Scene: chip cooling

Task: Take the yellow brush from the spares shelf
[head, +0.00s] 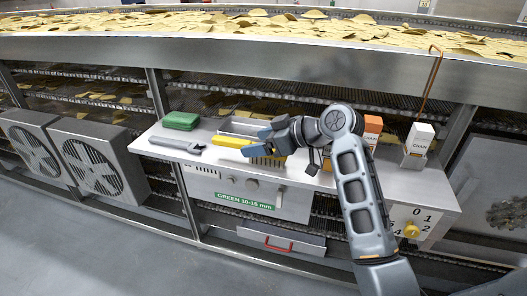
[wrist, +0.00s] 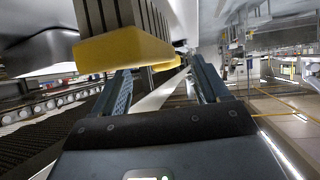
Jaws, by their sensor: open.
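The yellow brush (head: 231,142) lies on the pale spares shelf (head: 160,152), its yellow handle pointing left and its dark bristles partly hidden by my gripper. My gripper (head: 262,143) is open at the right part of the brush, with its blue fingers low over the shelf. In the wrist view, the brush (wrist: 125,50) is large at the upper left, in front of the left finger, and its far part shows between the fingertips of my gripper (wrist: 162,78). I cannot tell whether either finger touches it.
The conveyor's metal side (head: 220,57) rises behind the shelf.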

